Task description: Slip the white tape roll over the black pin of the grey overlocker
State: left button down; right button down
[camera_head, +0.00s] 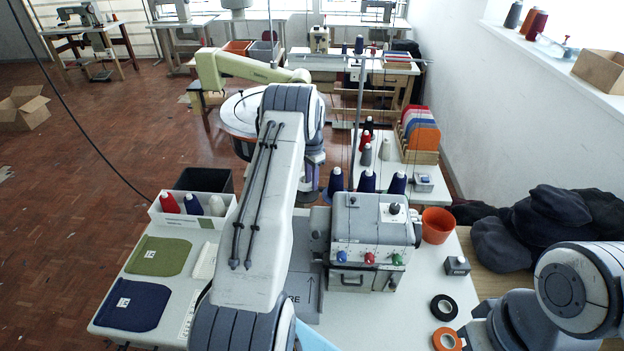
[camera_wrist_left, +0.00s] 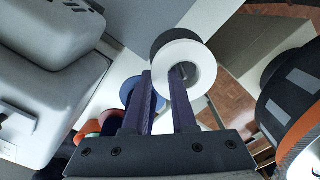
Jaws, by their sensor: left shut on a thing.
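The white tape roll (camera_wrist_left: 204,66) is in my left gripper (camera_wrist_left: 163,78) in the left wrist view. The two dark fingers are shut on its ring wall, one finger reaching into the hole. The roll is held up with its open face towards the camera. A dark edge shows behind it; I cannot tell what it is. The grey overlocker (camera_head: 371,235) stands on the white table in the head view. Its grey body (camera_wrist_left: 45,95) also fills the left of the wrist view. I cannot make out the black pin. My left arm hides its gripper in the head view. My right gripper is out of sight.
A black tape roll (camera_head: 444,307) and an orange one (camera_head: 446,340) lie on the table at right. An orange cup (camera_head: 437,225) stands beside the overlocker. Several thread cones (camera_head: 367,181) stand behind it. A white bin (camera_head: 191,209) with cones is at left.

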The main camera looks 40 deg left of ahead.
pick_arm(q)
jog(key=shift+f+b, duration=1.2)
jog(key=shift+f, duration=0.85)
jog(key=c, duration=0.6)
grip_release()
jog(key=shift+c, duration=0.2)
jog(key=shift+a+r, duration=0.15)
